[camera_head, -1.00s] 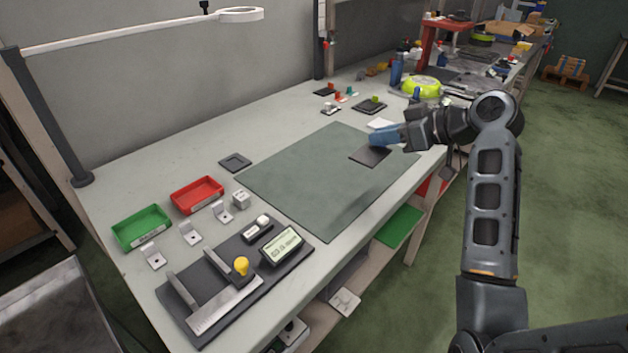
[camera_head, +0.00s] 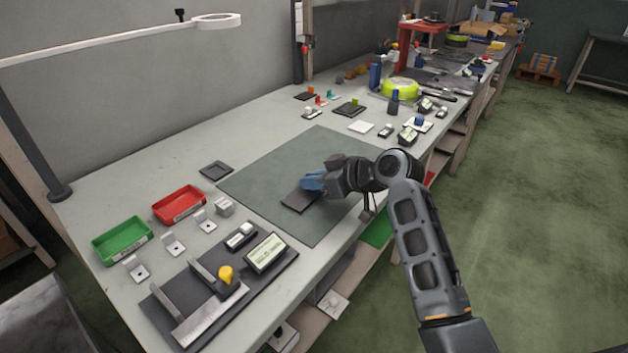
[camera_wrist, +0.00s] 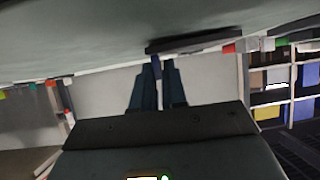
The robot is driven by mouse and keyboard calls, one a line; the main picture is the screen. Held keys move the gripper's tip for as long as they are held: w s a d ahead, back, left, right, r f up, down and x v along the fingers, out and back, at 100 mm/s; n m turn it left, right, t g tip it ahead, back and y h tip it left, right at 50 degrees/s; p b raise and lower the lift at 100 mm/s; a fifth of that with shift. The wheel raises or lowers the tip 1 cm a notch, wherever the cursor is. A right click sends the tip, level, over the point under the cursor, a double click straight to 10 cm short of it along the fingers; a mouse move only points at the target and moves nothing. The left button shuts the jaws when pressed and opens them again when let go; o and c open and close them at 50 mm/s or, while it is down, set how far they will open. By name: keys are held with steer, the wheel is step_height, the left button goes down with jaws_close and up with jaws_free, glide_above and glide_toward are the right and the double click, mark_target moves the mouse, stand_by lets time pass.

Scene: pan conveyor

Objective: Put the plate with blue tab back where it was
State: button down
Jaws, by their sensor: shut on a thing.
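My gripper (camera_head: 314,181) is shut on a dark flat plate (camera_head: 300,201) over the middle of the green mat (camera_head: 270,165). In the wrist view, the dark plate (camera_wrist: 195,42) shows edge-on beyond the closed blue fingertips (camera_wrist: 157,72). The blue tab cannot be told apart from the blue fingers. Whether the plate touches the mat is unclear. A dark plate with a green tab (camera_head: 349,109) and a dark plate with an orange tab (camera_head: 305,96) lie at the back of the bench.
A dark square tray (camera_head: 216,170) lies left of the mat. Red (camera_head: 180,204) and green (camera_head: 122,241) bins stand at the left. A fixture with a yellow knob (camera_head: 226,275) is in front. A white square (camera_head: 361,126) and small devices lie beyond the mat.

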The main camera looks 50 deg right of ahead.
steer(key=shift+f, duration=0.15)
steer(key=c, duration=1.2)
jaws_free()
steer(key=shift+o, duration=0.2)
steer(key=v, duration=1.2)
steer(key=shift+d, duration=0.1)
steer(key=shift+s, duration=0.1)
